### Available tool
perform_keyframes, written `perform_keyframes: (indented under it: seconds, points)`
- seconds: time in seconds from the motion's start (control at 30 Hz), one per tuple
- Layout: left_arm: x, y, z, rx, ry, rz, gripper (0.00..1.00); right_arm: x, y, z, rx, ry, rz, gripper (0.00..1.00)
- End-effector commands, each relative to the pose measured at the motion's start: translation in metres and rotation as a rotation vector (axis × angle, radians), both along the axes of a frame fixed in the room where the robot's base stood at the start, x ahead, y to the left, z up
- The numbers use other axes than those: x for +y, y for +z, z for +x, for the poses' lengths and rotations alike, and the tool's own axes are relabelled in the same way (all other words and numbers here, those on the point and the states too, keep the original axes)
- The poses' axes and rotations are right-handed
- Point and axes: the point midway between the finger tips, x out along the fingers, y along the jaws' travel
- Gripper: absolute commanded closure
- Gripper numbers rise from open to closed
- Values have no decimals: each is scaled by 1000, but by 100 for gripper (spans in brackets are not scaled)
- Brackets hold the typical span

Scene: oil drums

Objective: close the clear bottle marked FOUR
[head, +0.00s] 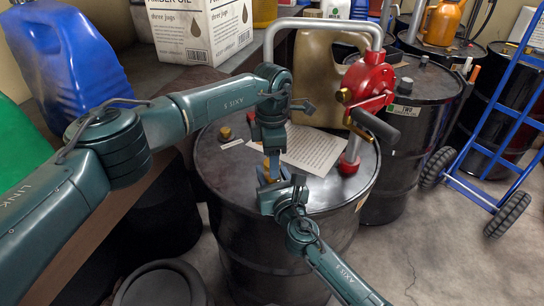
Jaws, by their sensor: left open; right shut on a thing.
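My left gripper (271,158) points down over the near black drum and is open. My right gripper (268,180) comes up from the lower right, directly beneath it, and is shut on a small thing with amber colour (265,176). This is probably the clear bottle, but the jaws hide most of it. I cannot read FOUR on it, nor make out its mouth or a cap. The two grippers are very close together, and I cannot tell whether the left fingers touch the bottle.
The black drum (215,180) bears a brass-coloured bung (225,133), a printed sheet (302,148) and a red hand pump (369,85) with a grey pipe. A tan jug (322,75) stands behind. Blue (65,60) and green (18,150) jugs are at left, a blue hand truck (500,125) at right.

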Motion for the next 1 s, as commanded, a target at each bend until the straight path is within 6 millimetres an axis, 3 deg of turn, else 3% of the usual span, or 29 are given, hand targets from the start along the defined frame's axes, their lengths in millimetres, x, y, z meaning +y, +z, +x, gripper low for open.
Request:
perform_keyframes:
  seconds: [0.17, 0.43, 0.8, 1.0]
  points:
    - [0, 10, 0, -2, 0, 0, 44, 0, 0, 0, 1, 0, 0, 100]
    - [0, 43, 0, -2, 1, 0, 44, 0, 0, 0, 1, 0, 0, 100]
    - [0, 46, 0, 0, 17, 0, 47, 0, 0, 0, 1, 0, 0, 100]
    - [-1, 53, 0, 0, 238, 0, 47, 0, 0, 0, 1, 0, 0, 100]
